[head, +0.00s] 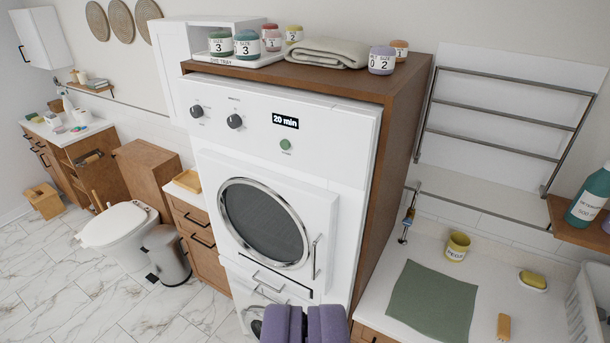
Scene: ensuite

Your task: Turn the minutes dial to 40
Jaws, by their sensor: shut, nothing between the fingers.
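A white front-loading machine (269,171) stands in a brown wooden cabinet (388,155) in the middle of the view. Two dark round dials sit at the upper left of its panel, a left dial (197,111) and a right dial (235,121). Their labels are too small to read, so I cannot tell which is the minutes dial. The black display (285,122) reads "20 min". A green round button (286,144) is below it. My gripper (305,315), with purple fingers, is shut and empty at the bottom edge, well below the dials and apart from them.
Labelled jars (246,46), a tray (240,60) and a folded towel (327,52) sit on the cabinet top. A counter (483,320) with a green mat (431,302) is at right. A toilet (113,224) and bin (166,254) stand left. The space before the panel looks clear.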

